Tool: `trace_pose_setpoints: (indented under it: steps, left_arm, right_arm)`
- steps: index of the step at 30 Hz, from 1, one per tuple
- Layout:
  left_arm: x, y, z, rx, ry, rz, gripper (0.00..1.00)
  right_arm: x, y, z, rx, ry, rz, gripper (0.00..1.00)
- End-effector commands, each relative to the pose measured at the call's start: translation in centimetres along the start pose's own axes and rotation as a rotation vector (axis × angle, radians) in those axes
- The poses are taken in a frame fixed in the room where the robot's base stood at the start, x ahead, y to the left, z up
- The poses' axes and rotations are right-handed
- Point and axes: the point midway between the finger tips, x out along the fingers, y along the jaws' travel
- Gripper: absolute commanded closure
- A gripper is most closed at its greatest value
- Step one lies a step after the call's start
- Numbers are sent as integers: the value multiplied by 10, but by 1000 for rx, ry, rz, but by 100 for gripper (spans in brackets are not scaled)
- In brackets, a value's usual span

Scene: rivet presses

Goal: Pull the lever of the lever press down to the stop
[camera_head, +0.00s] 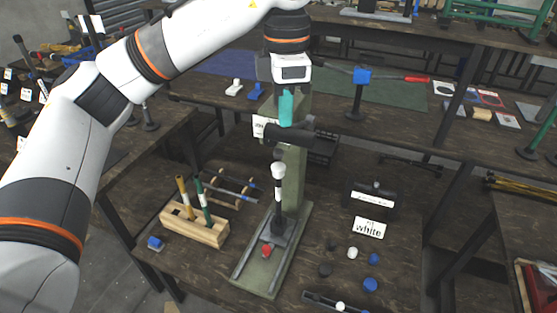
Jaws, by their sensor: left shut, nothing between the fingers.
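The lever press has a green column (292,185) and a long base (262,277) with rails on the near table. A thick dark horizontal bar (292,136) crosses the front of its upper column; it looks like the lever's grip. My left gripper (287,115) points down at the top of the press, shut and empty. A teal piece, seemingly its fingers, ends just above or on the bar; I cannot tell whether they touch. A white-capped shaft (278,190) stands in front of the column over a small red piece (266,250). My right gripper is not in view.
A wooden block (195,230) with upright tools stands left of the press. A dark box (372,196), a "white" card (368,228) and several small round pieces lie to the right. A blue-topped stand (361,77) and a red-handled bar (415,79) are on the back table.

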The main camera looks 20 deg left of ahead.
Motion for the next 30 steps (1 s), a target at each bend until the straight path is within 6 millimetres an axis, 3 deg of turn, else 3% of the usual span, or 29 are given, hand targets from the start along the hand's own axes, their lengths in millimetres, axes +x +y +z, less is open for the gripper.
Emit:
trace_pose_setpoints:
  steps: [12, 20, 30]
  left_arm:
    - [-46, -23, -14, 0, -2, 2, 100]
    - [-52, -28, -16, 1, -2, 1, 100]
    - [-92, -28, -16, 1, 0, 0, 100]
  right_arm:
    - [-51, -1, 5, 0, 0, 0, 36]
    - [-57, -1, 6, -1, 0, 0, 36]
    - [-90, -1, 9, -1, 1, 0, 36]
